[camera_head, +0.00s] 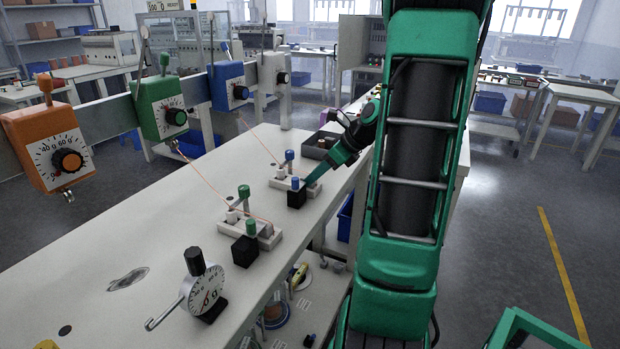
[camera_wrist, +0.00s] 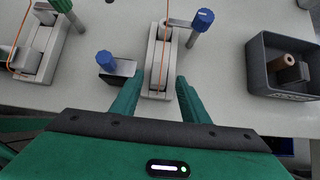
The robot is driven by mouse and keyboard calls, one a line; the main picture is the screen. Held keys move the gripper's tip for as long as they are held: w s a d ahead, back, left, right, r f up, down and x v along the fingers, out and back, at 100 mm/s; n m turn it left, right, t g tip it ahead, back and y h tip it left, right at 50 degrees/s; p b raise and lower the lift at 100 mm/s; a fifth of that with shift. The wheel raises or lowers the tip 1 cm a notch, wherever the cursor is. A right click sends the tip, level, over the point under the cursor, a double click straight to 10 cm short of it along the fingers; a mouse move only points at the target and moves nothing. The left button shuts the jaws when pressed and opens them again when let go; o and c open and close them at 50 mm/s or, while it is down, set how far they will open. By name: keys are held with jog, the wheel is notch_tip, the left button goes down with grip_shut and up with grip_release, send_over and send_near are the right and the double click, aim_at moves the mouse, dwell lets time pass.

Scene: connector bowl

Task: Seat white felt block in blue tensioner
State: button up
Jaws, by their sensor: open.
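The blue tensioner (camera_head: 232,88) hangs on the rail in the head view, and its orange thread runs down to a pale bench fixture (camera_head: 278,183) with a blue-topped post (camera_head: 290,156). In the wrist view this fixture (camera_wrist: 150,88) lies between my fingers. A small whitish block (camera_wrist: 161,50) sits in its channel; I cannot tell whether it is the white felt block or how deep it sits. My gripper (camera_wrist: 159,79) is open, its fingers on either side of the fixture's near end, with nothing visibly gripped. It also shows in the head view (camera_head: 309,181).
A dark block with a blue knob (camera_wrist: 104,60) is close by my left finger. A dark bin (camera_wrist: 256,82) holding a brown spool stands to the right. The green-knobbed fixture (camera_head: 240,222) and a dial gauge (camera_head: 203,290) are nearer along the bench.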

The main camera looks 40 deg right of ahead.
jog(key=v, duration=0.9)
jog(key=shift+r, duration=0.15)
jog(key=s+a+f+n+g+h, duration=0.1)
jog(key=s+a+f+n+g, duration=0.2)
jog(key=s+a+n, duration=0.6)
jog(key=s+a+f+n+g+h, duration=0.1)
jog(key=s+a+f+n+g, duration=0.2)
jog(key=s+a+n, duration=0.6)
jog(key=s+n+g, duration=0.1)
jog(key=n, duration=0.6)
jog(key=shift+a+f+n, duration=0.25)
jog(key=shift+f+n, duration=0.1)
jog(key=shift+n, duration=0.05)
jog(key=shift+g, duration=0.3)
